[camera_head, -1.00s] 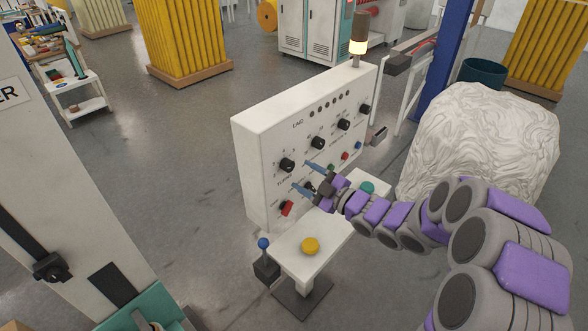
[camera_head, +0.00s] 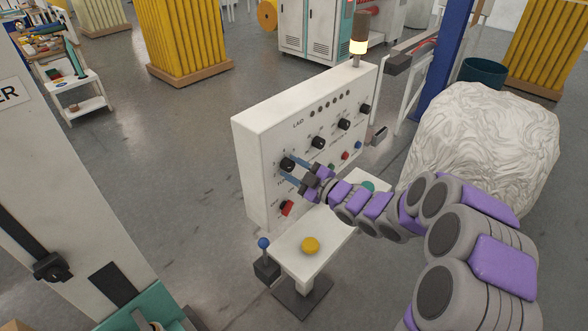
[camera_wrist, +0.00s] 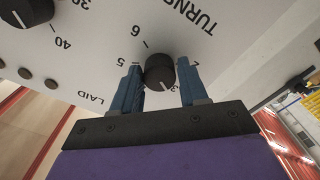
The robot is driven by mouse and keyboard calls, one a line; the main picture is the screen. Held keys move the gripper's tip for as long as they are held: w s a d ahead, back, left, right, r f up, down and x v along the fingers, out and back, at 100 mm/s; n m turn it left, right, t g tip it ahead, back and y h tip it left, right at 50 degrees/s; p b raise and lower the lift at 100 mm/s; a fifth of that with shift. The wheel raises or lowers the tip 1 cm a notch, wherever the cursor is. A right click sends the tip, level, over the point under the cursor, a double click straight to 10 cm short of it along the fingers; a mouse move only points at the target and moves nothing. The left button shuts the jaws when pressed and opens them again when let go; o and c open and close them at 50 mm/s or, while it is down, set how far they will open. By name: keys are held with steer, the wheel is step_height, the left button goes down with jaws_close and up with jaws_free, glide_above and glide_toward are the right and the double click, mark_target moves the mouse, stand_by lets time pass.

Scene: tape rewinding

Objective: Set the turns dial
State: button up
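The turns dial (camera_head: 287,163) is a round black knob at the left of the white control panel (camera_head: 258,197). It also shows in the wrist view (camera_wrist: 160,72), between my fingers, with printed numbers such as 5 and 6 around it. My gripper (camera_head: 290,168) has its two blue fingers spread on either side of the knob. In the wrist view the gripper (camera_wrist: 160,85) is open, with a narrow gap visible beside the knob. Whether either finger touches it I cannot tell. The knob's pointer setting is not clear, as the fingers hide part of the scale.
More black dials (camera_head: 318,143) run to the right along the panel. A red switch (camera_head: 287,208) sits below the turns dial. A white shelf with a yellow button (camera_head: 310,245) and a blue-topped lever (camera_head: 263,244) stand in front. A wrapped white bale (camera_head: 480,140) is at right.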

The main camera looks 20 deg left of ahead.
steer(key=c, duration=0.7)
steer(key=shift+o, duration=0.2)
steer(key=shift+p, duration=0.3)
steer(key=m+p, duration=0.5)
steer(key=p, duration=0.1)
steer(key=shift+r, duration=0.15)
steer(key=m+p, duration=0.4)
steer(key=shift+m, duration=0.3)
steer(key=shift+m+p, duration=1)
